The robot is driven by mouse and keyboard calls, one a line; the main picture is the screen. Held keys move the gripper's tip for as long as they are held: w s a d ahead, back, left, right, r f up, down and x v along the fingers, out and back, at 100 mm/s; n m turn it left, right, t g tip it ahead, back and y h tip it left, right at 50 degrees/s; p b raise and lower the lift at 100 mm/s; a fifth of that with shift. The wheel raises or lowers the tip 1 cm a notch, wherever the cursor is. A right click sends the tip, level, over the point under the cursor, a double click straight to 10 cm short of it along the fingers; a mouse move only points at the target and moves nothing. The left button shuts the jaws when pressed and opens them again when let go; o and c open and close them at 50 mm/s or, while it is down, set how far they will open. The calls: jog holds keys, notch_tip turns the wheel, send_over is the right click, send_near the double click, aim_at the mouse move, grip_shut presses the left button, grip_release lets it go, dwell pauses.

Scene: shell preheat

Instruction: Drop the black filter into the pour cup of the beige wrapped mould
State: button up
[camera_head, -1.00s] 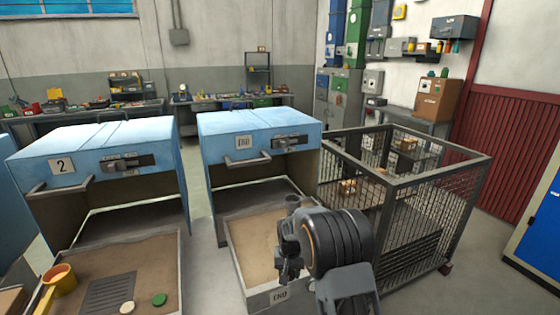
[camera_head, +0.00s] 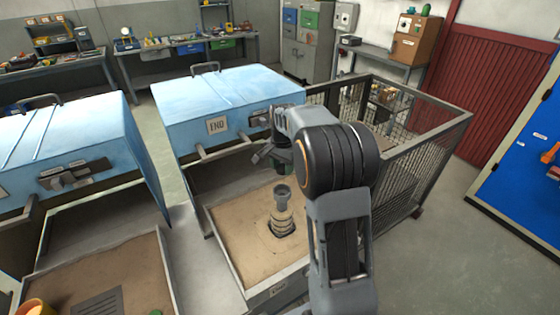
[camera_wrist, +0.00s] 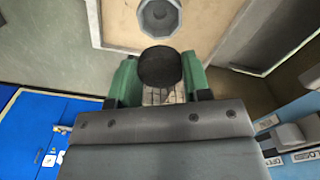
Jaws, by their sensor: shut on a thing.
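The beige wrapped mould (camera_head: 283,222) stands upright in the sand of the bay marked END, with its grey pour cup (camera_head: 281,190) on top. My gripper (camera_head: 280,168) is above the cup and apart from it in the head view. In the wrist view its green fingers are shut on the round black filter (camera_wrist: 159,67). The open cup (camera_wrist: 159,19) shows beyond the filter, towards the top of that picture. The filter cannot be made out clearly in the head view.
The sand tray (camera_head: 232,245) has bare sand around the mould. A raised blue hood (camera_head: 225,100) stands behind it, and a wire-mesh cage (camera_head: 425,150) is on the right.

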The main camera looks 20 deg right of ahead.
aim_at(282, 168)
jog(key=shift+f+b, duration=2.9)
jog(key=shift+f, duration=1.3)
jog(key=shift+a, duration=0.15)
jog(key=o, duration=1)
jog(key=shift+r, duration=0.1)
notch_tip(282, 168, up, 14)
jog(key=shift+s+f, duration=0.1)
jog(key=shift+f, duration=0.05)
